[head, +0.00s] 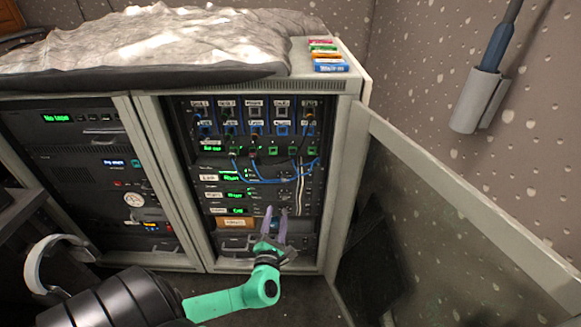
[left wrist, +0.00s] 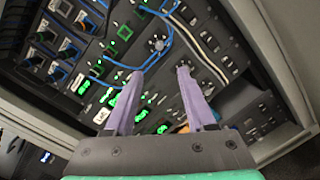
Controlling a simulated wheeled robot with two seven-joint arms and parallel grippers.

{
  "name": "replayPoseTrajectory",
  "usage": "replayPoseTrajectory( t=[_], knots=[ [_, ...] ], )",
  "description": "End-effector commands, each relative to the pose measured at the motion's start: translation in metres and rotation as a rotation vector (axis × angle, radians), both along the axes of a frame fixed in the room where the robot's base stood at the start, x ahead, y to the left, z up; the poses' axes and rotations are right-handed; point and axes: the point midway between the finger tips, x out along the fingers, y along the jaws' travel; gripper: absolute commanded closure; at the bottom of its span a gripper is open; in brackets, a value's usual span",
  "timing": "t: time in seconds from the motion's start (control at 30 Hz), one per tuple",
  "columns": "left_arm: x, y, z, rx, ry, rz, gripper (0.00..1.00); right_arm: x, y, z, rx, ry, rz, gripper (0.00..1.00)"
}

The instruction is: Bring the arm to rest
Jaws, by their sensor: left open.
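My left gripper (head: 276,212) is in front of the lower part of the open right-hand rack (head: 332,215). Its two purple fingers point up and stand apart, with nothing between them. In the left wrist view the open fingers (left wrist: 160,75) frame the rack's panels and the blue cables (left wrist: 105,83). My teal and black left arm (head: 225,303) reaches in from the lower left of the head view. I cannot tell the exact gap from the fingertips to the panel. My right gripper is not in view.
The rack's glass door (head: 450,230) stands open on the right. A left-hand rack (head: 95,165) adjoins it. A grey cover (head: 150,45) lies on top beside several coloured cases (head: 328,56). A holder with a blue-handled tool (head: 497,45) is on the wall. White headphones (head: 45,265) are at lower left.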

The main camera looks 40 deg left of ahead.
Motion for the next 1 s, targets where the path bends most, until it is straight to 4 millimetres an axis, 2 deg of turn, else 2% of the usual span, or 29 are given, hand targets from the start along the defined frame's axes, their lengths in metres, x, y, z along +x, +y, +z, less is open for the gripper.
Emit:
replayPoseTrajectory(
  t=[0.2, 0.27, 0.3, 0.37, 0.47, 0.5, 0.57, 0.6, 0.7, 0.8, 0.9, 1.0],
  knots=[
    [0.000, 0.000, 0.000, -0.003, 0.001, 0.001, 0.45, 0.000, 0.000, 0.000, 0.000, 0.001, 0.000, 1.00],
    [-0.001, 0.003, -0.007, -0.039, 0.005, 0.014, 0.45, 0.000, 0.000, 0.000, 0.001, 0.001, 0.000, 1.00],
    [-0.004, 0.008, -0.018, -0.099, 0.012, 0.036, 0.45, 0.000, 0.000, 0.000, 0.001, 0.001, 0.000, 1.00],
    [-0.012, 0.020, -0.045, -0.256, 0.021, 0.099, 0.45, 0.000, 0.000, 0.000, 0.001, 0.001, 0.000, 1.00],
    [-0.045, 0.038, -0.118, -0.671, 0.008, 0.304, 0.45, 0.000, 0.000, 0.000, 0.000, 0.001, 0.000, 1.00],
    [-0.064, 0.041, -0.151, -0.861, -0.019, 0.418, 0.45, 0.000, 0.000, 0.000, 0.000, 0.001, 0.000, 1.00],
    [-0.096, 0.037, -0.198, -1.132, -0.082, 0.607, 0.45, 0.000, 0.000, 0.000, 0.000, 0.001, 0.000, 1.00],
    [-0.118, 0.031, -0.226, -1.294, -0.138, 0.738, 0.45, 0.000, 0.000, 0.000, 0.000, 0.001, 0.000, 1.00],
    [-0.168, 0.005, -0.281, -1.618, -0.310, 1.064, 0.45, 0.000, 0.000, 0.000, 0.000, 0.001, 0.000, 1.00],
    [-0.211, -0.028, -0.319, -1.842, -0.513, 1.376, 0.45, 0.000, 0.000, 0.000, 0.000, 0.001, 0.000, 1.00],
    [-0.248, -0.063, -0.346, -1.985, -0.746, 1.680, 0.45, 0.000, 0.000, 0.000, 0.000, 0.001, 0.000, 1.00],
    [-0.282, -0.100, -0.365, -2.054, -1.021, 1.984, 0.45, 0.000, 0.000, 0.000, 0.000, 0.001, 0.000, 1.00]
  ],
)
